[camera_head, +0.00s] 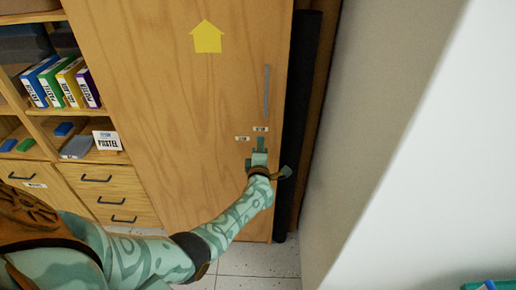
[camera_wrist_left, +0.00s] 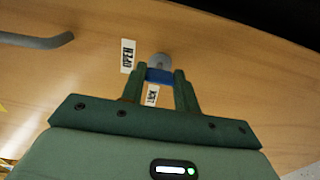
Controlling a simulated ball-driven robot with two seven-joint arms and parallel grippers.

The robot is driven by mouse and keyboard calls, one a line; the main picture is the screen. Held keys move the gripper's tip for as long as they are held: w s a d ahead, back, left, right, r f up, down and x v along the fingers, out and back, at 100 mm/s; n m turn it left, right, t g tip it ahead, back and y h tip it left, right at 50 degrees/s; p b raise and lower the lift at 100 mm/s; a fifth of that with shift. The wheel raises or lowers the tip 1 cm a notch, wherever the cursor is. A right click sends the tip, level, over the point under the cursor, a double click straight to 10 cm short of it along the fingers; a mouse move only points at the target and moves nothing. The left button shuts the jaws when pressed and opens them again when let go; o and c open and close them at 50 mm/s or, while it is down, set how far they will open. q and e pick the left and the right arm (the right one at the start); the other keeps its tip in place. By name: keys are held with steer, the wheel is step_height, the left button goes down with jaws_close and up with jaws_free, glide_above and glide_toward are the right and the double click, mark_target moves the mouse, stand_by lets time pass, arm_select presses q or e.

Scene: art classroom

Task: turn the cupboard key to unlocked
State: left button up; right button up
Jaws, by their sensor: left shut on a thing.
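The tall wooden cupboard door (camera_head: 190,90) fills the middle of the head view. My left gripper (camera_head: 260,143) is at its lower right part. In the left wrist view, my left gripper (camera_wrist_left: 160,74) is shut on the blue key (camera_wrist_left: 159,77), which sits at a round grey lock (camera_wrist_left: 161,60). An OPEN label (camera_wrist_left: 127,56) is left of the lock and a LOCK label (camera_wrist_left: 152,95) is below it, partly between the fingers. The fingers hide much of the key, and I cannot tell which label it points to. My right gripper is out of view.
A grey handle (camera_head: 267,92) stands upright on the door above the lock. Open shelves with coloured boxes (camera_head: 70,82) and drawers (camera_head: 115,200) are at the left. A dark upright roll (camera_head: 298,110) and a pale wall (camera_head: 375,110) are close at the right.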

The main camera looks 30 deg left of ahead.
arm_select(q)
steer(key=shift+a+r, duration=0.15)
steer(key=shift+a, duration=0.15)
steer(key=o, duration=1)
steer(key=shift+s+a, duration=0.1)
steer(key=shift+s, duration=0.05)
steer(key=p+v, duration=0.4)
steer(key=v, duration=1.2)
steer(key=shift+s+d+p, duration=0.15)
steer(key=shift+d+p, duration=0.1)
steer(key=shift+p, duration=0.1)
